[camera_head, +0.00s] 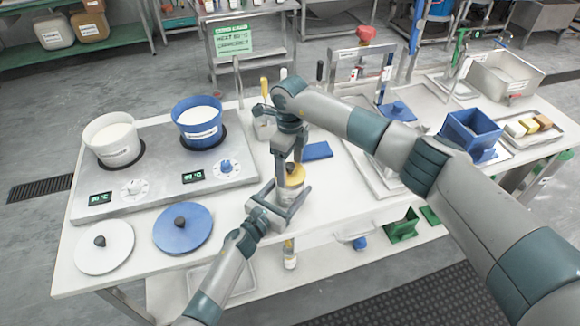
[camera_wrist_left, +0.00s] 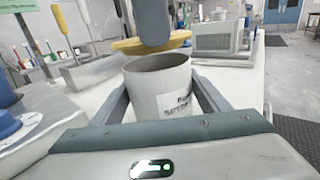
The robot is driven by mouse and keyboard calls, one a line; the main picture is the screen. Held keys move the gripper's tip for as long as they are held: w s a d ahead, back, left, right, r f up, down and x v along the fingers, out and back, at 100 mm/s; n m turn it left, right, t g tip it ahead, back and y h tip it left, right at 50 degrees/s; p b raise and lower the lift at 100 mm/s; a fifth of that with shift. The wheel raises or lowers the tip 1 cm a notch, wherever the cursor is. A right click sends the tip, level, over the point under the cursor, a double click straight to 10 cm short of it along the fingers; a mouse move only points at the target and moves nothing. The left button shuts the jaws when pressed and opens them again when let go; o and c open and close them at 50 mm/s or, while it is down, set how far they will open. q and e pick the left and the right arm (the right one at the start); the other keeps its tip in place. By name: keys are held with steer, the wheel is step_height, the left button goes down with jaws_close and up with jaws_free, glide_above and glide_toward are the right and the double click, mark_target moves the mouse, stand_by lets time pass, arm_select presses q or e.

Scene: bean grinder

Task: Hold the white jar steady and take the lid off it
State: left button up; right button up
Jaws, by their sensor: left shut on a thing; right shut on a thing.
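The white jar (camera_wrist_left: 160,88) stands upright between the two fingers of my left gripper (camera_head: 290,198), which is shut on it. Its open top and dark inside show in the left wrist view, and it has a printed label. The round yellow lid (camera_wrist_left: 132,46) is above the jar's rim, apart from it, with a visible gap. In the head view the lid (camera_head: 295,172) sits just over the jar, partly hidden by my right gripper (camera_head: 289,168). My right gripper is shut on the lid from above. The jar's lower part is mostly hidden by my left gripper in the head view.
A hot plate (camera_head: 232,176) with a white pot (camera_head: 112,140) and a blue pot (camera_head: 198,122) is on the left. White and blue pot lids (camera_head: 183,231) lie in front of it. A flat blue item (camera_head: 317,151) and tool holder are behind the jar. Trays stand right.

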mark_target(290, 165)
steer(key=shift+r, duration=2)
arm_select(q)
steer(key=o, duration=1.6)
steer(key=shift+s+a, duration=0.1)
steer(key=b+v, duration=0.2)
steer(key=v, duration=0.8)
steer(key=shift+s+a+f, duration=0.1)
steer(key=shift+s, duration=0.1)
arm_select(e)
step_height(290, 165, down, 2)
steer(key=shift+f, duration=0.25)
arm_select(q)
steer(key=shift+s+a+b, duration=0.35)
steer(key=shift+s+a, duration=0.05)
steer(key=shift+s, duration=0.15)
arm_select(e)
steer(key=shift+f, duration=0.1)
